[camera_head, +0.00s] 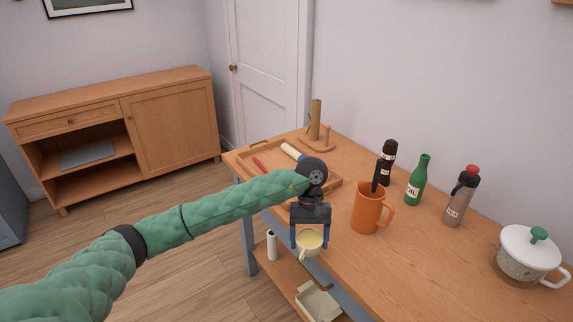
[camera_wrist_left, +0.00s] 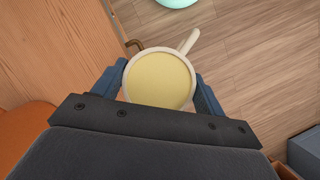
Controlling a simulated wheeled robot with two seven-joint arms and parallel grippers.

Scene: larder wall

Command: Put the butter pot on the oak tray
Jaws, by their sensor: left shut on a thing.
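The butter pot (camera_head: 309,240) is a small cream cup with a handle and pale yellow contents. My left gripper (camera_head: 310,246) points down and is shut on it, one blue finger at each side. In the left wrist view the butter pot (camera_wrist_left: 160,80) sits upright between the fingers, with floor showing beyond it and the table at the left. The pot is near the table's front edge. The oak tray (camera_head: 252,153) lies at the far left end of the table, behind my left gripper, which partly hides it. My right gripper is not in view.
A rolling pin (camera_head: 292,152) and a red item (camera_head: 260,165) are in the tray, with a wooden stand (camera_head: 316,122) behind. An orange jug (camera_head: 367,208), green bottle (camera_head: 417,182), grey flask (camera_head: 459,200) and white lidded pot (camera_head: 526,252) stand along the right. The front right tabletop is clear.

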